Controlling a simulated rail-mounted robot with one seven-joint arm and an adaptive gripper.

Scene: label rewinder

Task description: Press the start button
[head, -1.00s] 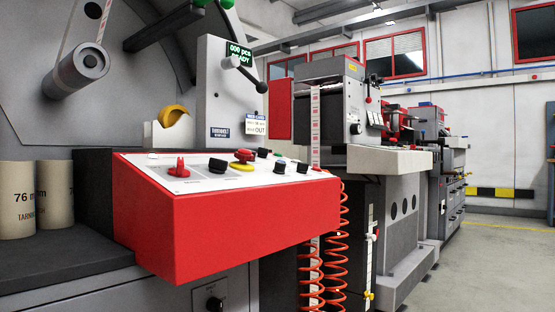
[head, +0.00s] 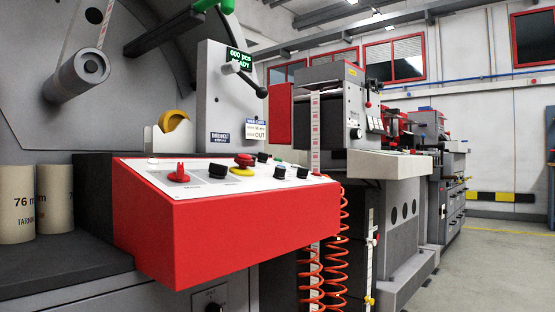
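The control panel is a red box (head: 220,225) with a sloping white top, low and centre-left in the head view. On its top are a red knob (head: 179,174), a red mushroom button (head: 243,159) over a yellow ring, and several black knobs. A small green button (head: 279,161) shows near the back edge, partly hidden behind a black knob (head: 279,173). I cannot read its label. A small display (head: 239,60) above the panel reads "000 pcs READY". My gripper is not in view, and nothing touches the panel.
Two cardboard cores (head: 18,204) stand left of the panel. A grey roller (head: 80,78) and a lever with a black knob (head: 250,85) stick out above. Orange coiled hoses (head: 338,240) hang at the panel's right. More machines stand behind; open floor (head: 490,265) lies at far right.

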